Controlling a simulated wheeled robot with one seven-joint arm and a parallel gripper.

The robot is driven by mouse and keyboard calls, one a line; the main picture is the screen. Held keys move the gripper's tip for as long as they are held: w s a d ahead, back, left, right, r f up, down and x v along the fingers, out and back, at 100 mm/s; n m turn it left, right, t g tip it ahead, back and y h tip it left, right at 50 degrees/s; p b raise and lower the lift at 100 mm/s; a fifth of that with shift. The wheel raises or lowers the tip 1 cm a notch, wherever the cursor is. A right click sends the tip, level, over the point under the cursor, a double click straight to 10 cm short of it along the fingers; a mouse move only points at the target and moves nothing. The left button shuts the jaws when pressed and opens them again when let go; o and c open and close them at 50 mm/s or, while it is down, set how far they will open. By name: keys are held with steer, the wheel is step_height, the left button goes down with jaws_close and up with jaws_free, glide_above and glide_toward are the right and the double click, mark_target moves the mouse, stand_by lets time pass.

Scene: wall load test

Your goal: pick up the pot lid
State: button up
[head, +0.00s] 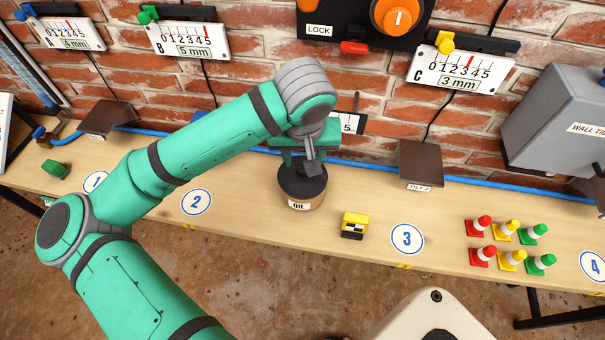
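A small pot (303,203) with a tan band marked "OIL" stands on the wooden bench near the middle of the head view. Its dark round lid (296,186) sits on top of it. My gripper (312,168) points down directly over the lid, with its grey finger ends at or just above the lid's top. My gripper hides the middle of the lid, so I cannot see any knob there. From this angle I cannot tell whether the fingers are apart, closed or touching the lid.
A yellow-and-black block (354,225) lies right of the pot. A brown tilted plate (421,163) stands behind it. Several small cones (508,243) and a grey wall box (566,118) are at the right. A blue hose (459,180) runs along the brick wall.

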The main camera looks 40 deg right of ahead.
mark_target(303, 168)
steer(key=x, duration=0.4)
steer(key=shift+s+a+f, duration=0.1)
steer(key=shift+f, duration=0.05)
jaws_close()
